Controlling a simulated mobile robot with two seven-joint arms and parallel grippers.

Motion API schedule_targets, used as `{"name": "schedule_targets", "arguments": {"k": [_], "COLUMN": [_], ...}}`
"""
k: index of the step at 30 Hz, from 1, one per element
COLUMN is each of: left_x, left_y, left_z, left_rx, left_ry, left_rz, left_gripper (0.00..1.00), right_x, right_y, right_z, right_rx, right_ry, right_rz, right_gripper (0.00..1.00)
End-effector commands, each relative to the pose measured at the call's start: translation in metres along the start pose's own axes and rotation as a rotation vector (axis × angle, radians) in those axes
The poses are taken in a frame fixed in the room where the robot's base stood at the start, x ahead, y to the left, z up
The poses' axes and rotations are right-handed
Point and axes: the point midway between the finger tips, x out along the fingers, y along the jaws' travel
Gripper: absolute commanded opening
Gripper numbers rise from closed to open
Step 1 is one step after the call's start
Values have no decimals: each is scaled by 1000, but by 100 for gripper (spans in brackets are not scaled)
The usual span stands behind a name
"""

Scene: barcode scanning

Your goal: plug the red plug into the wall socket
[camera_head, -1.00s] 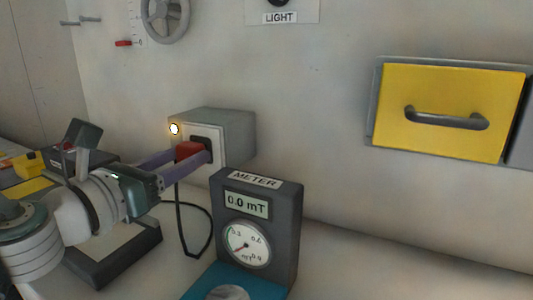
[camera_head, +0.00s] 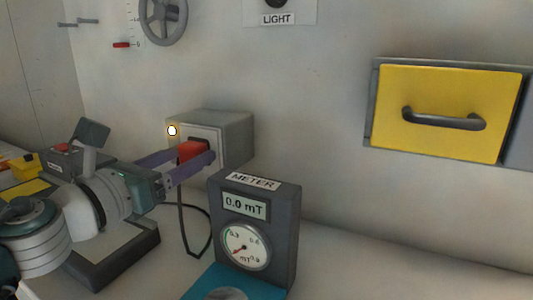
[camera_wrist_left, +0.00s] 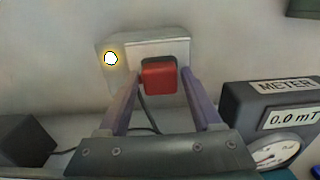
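The red plug (camera_head: 192,151) sits against the dark face of the wall socket (camera_head: 221,130), a grey box on the wall. In the left wrist view the red plug (camera_wrist_left: 159,79) covers most of the dark socket opening, and the wall socket (camera_wrist_left: 117,49) shows around it. A black cable hangs below the plug. My left gripper (camera_head: 194,156) has its two purple fingers on either side of the plug. My right gripper is not in view.
A lamp (camera_head: 172,131) glows on the socket box. A dark meter (camera_head: 270,205) reading 0.0 mT stands on the bench, right of my left gripper. A yellow drawer (camera_head: 450,90) is on the wall at right. The bench right of the meter is clear.

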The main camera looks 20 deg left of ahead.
Motion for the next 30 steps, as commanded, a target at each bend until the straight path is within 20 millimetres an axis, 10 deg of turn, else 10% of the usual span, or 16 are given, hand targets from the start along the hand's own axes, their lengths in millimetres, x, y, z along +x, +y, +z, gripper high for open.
{"name": "schedule_targets", "arguments": {"k": [14, 30], "left_x": [-3, -87], "left_y": [0, 0], "left_z": [-1, -3], "left_rx": [0, -1], "left_ry": [1, 2], "left_rz": [0, 0], "left_gripper": [86, 86], "right_x": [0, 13], "right_y": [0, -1], "right_z": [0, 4], "right_rx": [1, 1], "right_ry": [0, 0], "right_rz": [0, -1], "right_gripper": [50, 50]}}
